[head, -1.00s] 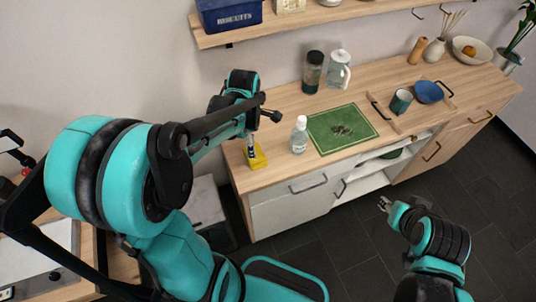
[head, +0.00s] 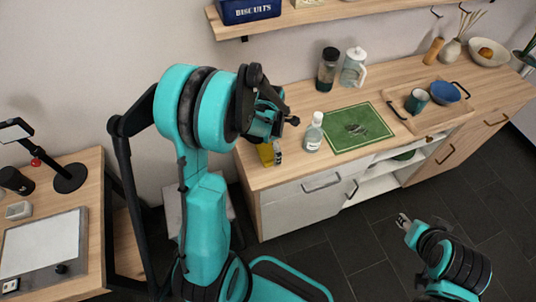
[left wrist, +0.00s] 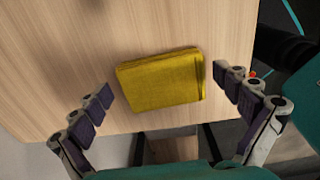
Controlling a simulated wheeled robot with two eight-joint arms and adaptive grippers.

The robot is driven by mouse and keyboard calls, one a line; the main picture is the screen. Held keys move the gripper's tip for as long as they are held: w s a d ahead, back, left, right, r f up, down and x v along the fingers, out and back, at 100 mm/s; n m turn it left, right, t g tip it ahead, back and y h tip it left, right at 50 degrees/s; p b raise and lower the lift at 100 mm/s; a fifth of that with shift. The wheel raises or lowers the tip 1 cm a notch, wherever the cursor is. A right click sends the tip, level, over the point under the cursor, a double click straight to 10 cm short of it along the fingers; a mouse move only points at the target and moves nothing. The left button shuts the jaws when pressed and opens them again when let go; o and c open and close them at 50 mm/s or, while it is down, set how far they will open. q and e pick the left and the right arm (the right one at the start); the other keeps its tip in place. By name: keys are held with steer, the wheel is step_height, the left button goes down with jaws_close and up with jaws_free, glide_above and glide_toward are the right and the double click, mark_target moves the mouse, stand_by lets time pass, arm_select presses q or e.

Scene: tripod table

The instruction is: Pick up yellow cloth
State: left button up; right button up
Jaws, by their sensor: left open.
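The yellow cloth (left wrist: 160,82) lies folded flat on the wooden counter, close to its edge, in the left wrist view. In the head view a part of the cloth (head: 265,153) shows at the counter's left end, the rest hidden by my left arm. My left gripper (left wrist: 160,88) is open, with one finger on each side of the cloth and apart from it. In the head view the left gripper (head: 277,152) is mostly hidden behind the arm. My right gripper (head: 403,220) is in front of the counter, over the floor; its jaws are too small to judge.
A dark jar (head: 327,70) and a glass pitcher (head: 353,68) stand behind. A tray (head: 440,120) holds a mug and a blue bowl. A shelf (head: 300,20) hangs above.

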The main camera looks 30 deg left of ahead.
mark_target(270, 149)
arm_select(q)
steer(key=shift+r, duration=0.1)
steer(key=c, duration=0.9)
step_height(270, 149, up, 10)
steer(key=p, duration=0.3)
steer(key=shift+p, duration=0.3)
